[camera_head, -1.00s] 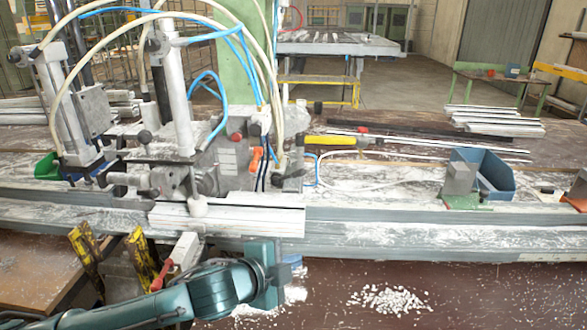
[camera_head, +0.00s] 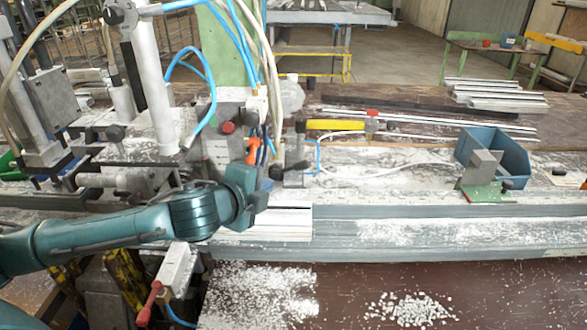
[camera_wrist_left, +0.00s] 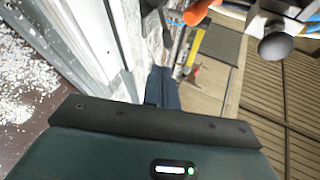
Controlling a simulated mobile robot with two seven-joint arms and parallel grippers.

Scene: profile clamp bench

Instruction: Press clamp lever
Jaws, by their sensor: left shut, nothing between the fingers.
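My left gripper (camera_head: 264,193) reaches in from the left just above the pale profile pieces (camera_head: 285,224) on the bench, in front of the clamp machine. An orange lever (camera_head: 252,150) stands on the machine just behind the gripper. An orange handle also shows at the top of the wrist view (camera_wrist_left: 200,11), beside a dark ball knob (camera_wrist_left: 276,46). A red-handled lever (camera_head: 150,302) is at the lower left, below my arm. I cannot tell which lever is the clamp's. My right gripper is out of view.
Blue hoses (camera_head: 208,85) and a white column (camera_head: 155,90) rise at the left. A blue bin (camera_head: 510,160) stands on the right, with a grey block (camera_head: 480,168) in front of it. White chips (camera_head: 410,308) lie in front.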

